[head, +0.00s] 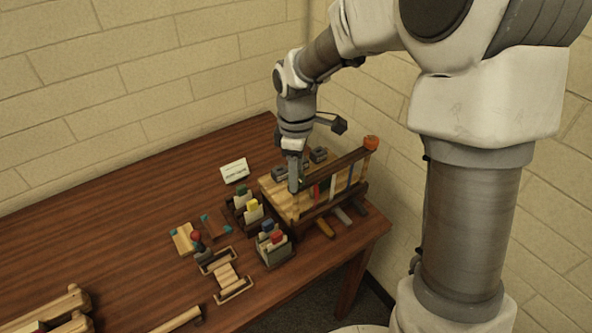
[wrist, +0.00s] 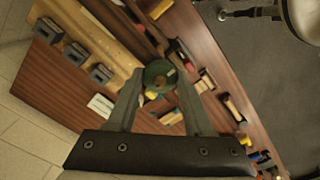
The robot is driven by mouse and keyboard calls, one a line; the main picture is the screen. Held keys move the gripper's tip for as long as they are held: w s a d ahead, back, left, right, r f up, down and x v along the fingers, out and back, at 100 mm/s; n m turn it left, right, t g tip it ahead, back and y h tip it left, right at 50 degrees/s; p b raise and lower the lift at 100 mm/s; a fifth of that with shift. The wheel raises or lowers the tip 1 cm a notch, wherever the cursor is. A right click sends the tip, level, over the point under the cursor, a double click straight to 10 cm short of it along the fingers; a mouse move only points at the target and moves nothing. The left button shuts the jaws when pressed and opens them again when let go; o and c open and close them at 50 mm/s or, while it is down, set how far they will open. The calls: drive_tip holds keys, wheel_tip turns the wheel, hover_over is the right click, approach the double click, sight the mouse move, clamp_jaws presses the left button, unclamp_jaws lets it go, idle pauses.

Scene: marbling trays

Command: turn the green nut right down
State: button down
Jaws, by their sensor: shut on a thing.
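The green nut (wrist: 159,75) is a dark green round piece between my fingertips in the wrist view. My gripper (wrist: 157,84) is shut on it, one finger on each side. In the head view my gripper (head: 295,187) points down at the wooden rack (head: 313,208) near the table's right corner, and the fingers mostly hide the nut there. What lies under the nut, and how far down it sits, cannot be told.
An orange round piece (head: 371,142) tops the rack's back right end. Grey blocks (wrist: 75,53) stand along the wood in the wrist view. A white card (head: 234,170) and a box with a red-topped item (head: 274,248) stand nearby. The table's far left is clear.

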drive_tip(key=shift+w+r, duration=0.1)
drive_tip(key=shift+r, duration=0.05)
idle(0.4)
drive_tip(key=shift+c, duration=1.5)
unclamp_jaws()
wheel_tip(320, 180, up, 17)
drive_tip(key=shift+r, duration=0.15)
drive_tip(key=s+d+f+m+t, duration=0.1)
drive_tip(key=s+d+m, duration=0.4)
drive_tip(key=s, duration=0.5)
drive_tip(key=s+d+f+m+t, duration=0.1)
drive_tip(key=s+d+m+t, duration=0.3)
drive_tip(key=s+m, duration=0.5)
drive_tip(key=shift+s+d+f+m+t, duration=0.2)
drive_tip(key=shift+s+d+m+t, duration=0.1)
drive_tip(key=shift+s+d+m, duration=0.15)
